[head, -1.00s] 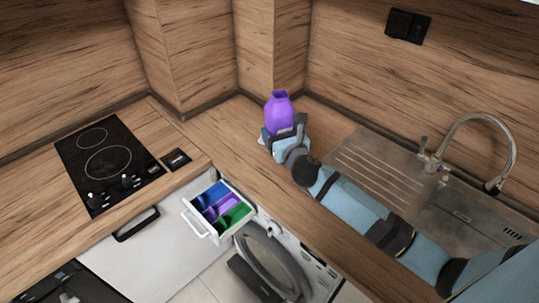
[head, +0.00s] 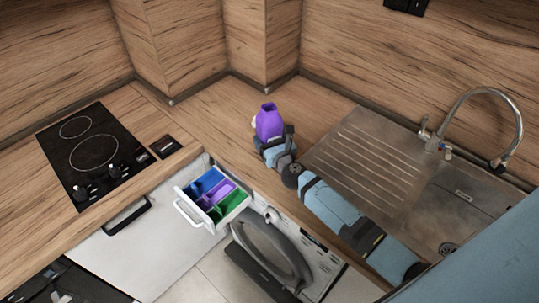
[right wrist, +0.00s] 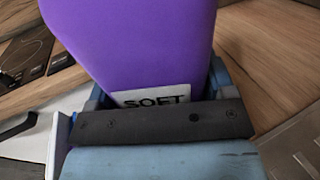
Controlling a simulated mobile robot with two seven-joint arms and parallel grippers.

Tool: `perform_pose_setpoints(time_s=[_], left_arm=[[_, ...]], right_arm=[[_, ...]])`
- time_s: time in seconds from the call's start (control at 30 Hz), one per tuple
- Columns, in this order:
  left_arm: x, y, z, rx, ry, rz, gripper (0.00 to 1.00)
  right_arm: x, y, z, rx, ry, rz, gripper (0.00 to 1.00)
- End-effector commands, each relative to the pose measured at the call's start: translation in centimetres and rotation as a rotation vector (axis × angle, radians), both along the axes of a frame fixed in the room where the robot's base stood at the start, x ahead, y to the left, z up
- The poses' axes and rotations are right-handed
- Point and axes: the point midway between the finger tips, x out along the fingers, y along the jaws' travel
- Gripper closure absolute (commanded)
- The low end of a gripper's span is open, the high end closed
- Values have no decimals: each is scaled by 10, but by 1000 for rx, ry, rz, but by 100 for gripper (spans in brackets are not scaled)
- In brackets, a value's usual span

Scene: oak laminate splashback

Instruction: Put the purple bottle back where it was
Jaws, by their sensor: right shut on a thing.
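The purple bottle (head: 268,122) is in my right gripper (head: 272,147), above or at the countertop left of the sink's drainboard. It leans a little in the head view, and I cannot tell whether its base touches the counter. In the right wrist view the purple bottle (right wrist: 130,45) fills the middle, with a white label reading "SOFT" facing me. My right gripper (right wrist: 155,100) is shut around it, one finger on each side. The bottle's lower part is hidden by the gripper. My left gripper is not in view.
The washing machine's detergent drawer (head: 212,197) is pulled out, with blue, purple and green compartments. A black hob (head: 92,155) lies left; the steel sink and drainboard (head: 365,155) lie right. The counter (head: 210,110) behind the bottle is clear.

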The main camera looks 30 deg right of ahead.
Motion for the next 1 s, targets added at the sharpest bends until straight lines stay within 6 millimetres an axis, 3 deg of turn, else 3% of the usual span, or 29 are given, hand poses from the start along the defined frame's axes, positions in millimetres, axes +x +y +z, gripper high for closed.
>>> perform_pose_setpoints(time_s=[0.17, 0.4, 0.9, 0.93, 1.0], left_arm=[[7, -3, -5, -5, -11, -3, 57], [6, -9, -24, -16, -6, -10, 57], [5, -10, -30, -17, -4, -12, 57], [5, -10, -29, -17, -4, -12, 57], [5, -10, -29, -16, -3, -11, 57]], right_arm=[[1, -1, -12, -1, -4, -1, 68], [1, -1, -47, -2, -4, 0, 68], [1, 0, -55, 1, -4, -1, 68], [0, 0, -55, 0, -2, -1, 17], [0, 0, -55, 0, -2, -1, 1]])
